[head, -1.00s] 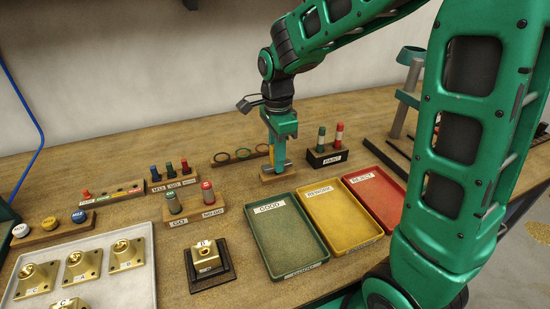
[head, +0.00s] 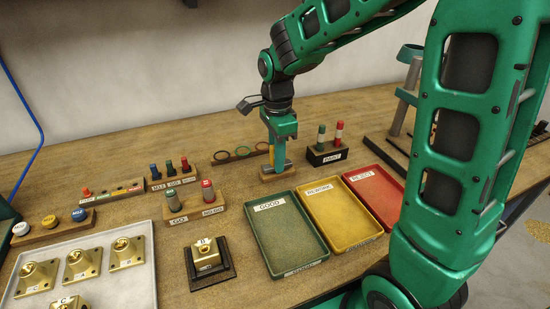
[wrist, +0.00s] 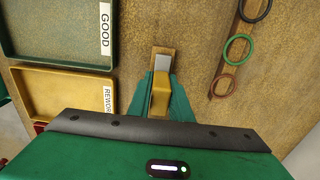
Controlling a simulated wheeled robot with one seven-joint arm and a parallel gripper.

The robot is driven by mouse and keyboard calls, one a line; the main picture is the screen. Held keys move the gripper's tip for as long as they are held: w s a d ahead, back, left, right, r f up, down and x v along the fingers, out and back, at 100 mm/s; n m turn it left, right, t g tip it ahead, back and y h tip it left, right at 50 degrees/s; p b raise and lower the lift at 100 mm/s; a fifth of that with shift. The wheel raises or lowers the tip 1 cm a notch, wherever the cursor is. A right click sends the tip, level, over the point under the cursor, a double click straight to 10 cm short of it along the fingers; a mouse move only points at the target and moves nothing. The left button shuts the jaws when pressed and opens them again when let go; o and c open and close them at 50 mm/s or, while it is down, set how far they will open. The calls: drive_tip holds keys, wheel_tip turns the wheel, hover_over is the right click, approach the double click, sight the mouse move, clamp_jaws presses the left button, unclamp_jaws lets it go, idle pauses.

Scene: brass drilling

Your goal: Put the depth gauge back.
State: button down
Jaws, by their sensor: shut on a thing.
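The depth gauge, with a yellow body (wrist: 160,100) and a grey metal part, is between the jaws of my gripper (head: 277,158). My gripper is shut on it and points down over a small wooden block (head: 277,175) behind the green tray. In the wrist view the grey end of the gauge lies over this block (wrist: 163,50). The gauge's lower end is at the block, but I cannot tell whether it is fully seated. The jaws hide much of the gauge in the head view.
The green GOOD tray (head: 285,236), yellow REWORK tray (head: 341,214) and red REJECT tray (head: 378,196) lie in front. A ring rack (head: 236,157) is left of the gripper, a PAINT marker stand (head: 327,155) right. GO and NO-GO gauges (head: 193,208) stand front left.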

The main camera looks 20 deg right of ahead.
drive_tip(key=shift+f, duration=0.45)
idle(0.7)
idle(0.4)
drive_tip(key=c, duration=1.1)
unclamp_jaws()
drive_tip(key=shift+r, duration=3.5)
